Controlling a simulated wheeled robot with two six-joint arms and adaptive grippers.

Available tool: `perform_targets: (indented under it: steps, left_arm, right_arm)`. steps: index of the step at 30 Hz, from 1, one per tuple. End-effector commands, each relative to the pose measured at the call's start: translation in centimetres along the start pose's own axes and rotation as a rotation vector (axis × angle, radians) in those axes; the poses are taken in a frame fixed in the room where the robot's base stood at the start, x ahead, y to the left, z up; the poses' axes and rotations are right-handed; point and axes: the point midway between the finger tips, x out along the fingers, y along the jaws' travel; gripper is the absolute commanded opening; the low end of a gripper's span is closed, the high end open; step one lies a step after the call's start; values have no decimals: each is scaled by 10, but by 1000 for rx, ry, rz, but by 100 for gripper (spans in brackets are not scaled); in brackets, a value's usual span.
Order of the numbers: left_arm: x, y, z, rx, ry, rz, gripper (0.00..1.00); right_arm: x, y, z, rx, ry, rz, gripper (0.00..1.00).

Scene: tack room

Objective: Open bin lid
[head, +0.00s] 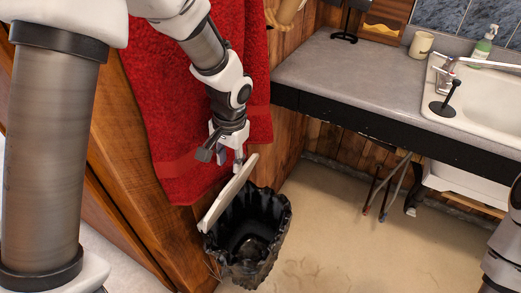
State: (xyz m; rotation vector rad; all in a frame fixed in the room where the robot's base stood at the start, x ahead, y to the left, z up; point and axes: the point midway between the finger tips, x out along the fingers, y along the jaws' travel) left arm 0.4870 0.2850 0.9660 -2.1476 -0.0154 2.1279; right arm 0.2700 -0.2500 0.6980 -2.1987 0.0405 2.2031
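The bin (279,232) stands on the floor at lower centre, lined with a black bag, and its dark inside shows from above. Its pale lid (229,194) stands raised on edge along the bin's left side, so the mouth is uncovered. My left gripper (225,160) points down just above the lid's upper edge, with its fingers apart and nothing visible between them. I cannot tell whether a finger touches the lid. Only part of my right arm shows at the lower right edge; its gripper is out of view.
A red towel (160,90) hangs close behind my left arm. A grey counter (345,75) with a white sink (492,95), a mug (421,45) and a soap bottle (485,42) runs to the right. The floor (335,225) right of the bin is clear.

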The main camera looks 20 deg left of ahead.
Motion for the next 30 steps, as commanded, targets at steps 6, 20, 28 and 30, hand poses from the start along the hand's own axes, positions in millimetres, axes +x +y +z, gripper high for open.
perform_targets:
  steps: [6,20,28,30]
  left_arm:
    - [17,-2,2,0,-11,-7,34]
    - [72,-2,2,-1,-8,-5,34]
    - [72,-2,2,-1,-8,-5,0]
    - [72,-2,2,-1,-8,-5,0]
  right_arm:
    - [1,0,0,1,-1,0,40]
    - [3,0,0,0,-1,0,40]
    - [3,0,0,0,-1,0,40]
    - [3,0,0,0,-1,0,40]
